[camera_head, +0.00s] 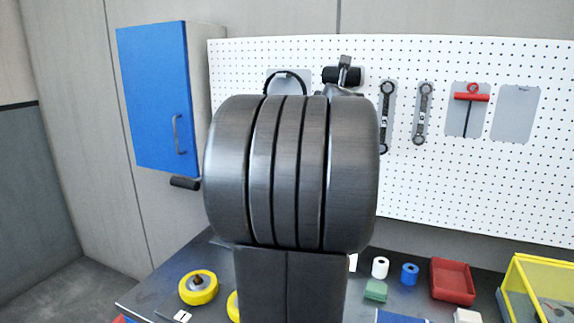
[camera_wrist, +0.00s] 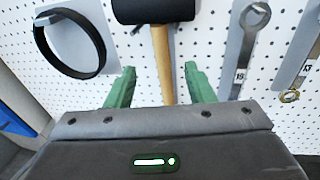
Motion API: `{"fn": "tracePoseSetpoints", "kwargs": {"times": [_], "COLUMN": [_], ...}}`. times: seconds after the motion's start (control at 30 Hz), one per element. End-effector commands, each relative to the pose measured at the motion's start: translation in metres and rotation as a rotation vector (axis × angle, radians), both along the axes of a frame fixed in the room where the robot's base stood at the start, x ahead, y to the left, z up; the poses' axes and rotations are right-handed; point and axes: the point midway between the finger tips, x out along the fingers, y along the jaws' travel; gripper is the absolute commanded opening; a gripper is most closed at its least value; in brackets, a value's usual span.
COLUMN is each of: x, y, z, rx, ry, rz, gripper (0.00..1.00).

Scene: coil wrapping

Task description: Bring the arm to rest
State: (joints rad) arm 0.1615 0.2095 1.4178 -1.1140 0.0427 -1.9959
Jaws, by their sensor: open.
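In the wrist view my gripper (camera_wrist: 160,68) has its two green fingers apart, pointing toward the white pegboard (camera_wrist: 218,25). Nothing is clamped between them. A mallet with a black head (camera_wrist: 152,10) and a wooden handle (camera_wrist: 163,65) hangs there, and the handle shows in the gap between the fingers. How far the fingers are from the handle I cannot tell. In the head view my dark arm is raised and fills the middle, hiding my gripper and part of the pegboard (camera_head: 450,200). The mallet's black head (camera_head: 343,75) shows just above the arm.
A black ring (camera_wrist: 100,50) and wrenches (camera_head: 386,117) hang beside the mallet. A blue cabinet (camera_head: 155,95) is left.

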Motion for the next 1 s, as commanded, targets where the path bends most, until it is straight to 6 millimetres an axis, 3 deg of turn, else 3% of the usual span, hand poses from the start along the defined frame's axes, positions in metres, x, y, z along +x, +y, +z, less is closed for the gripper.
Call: {"fn": "tracePoseSetpoints", "kwargs": {"times": [0.67,0.77,1.0], "x": [0.106,0.097,0.061], "y": [-0.022,-0.018,-0.003], "z": [-0.007,0.011,0.003], "rx": [0.000,0.000,-0.002], "ry": [0.001,-0.004,-0.003], "rz": [0.000,0.001,0.001], "gripper": [0.48,0.48,0.48]}}
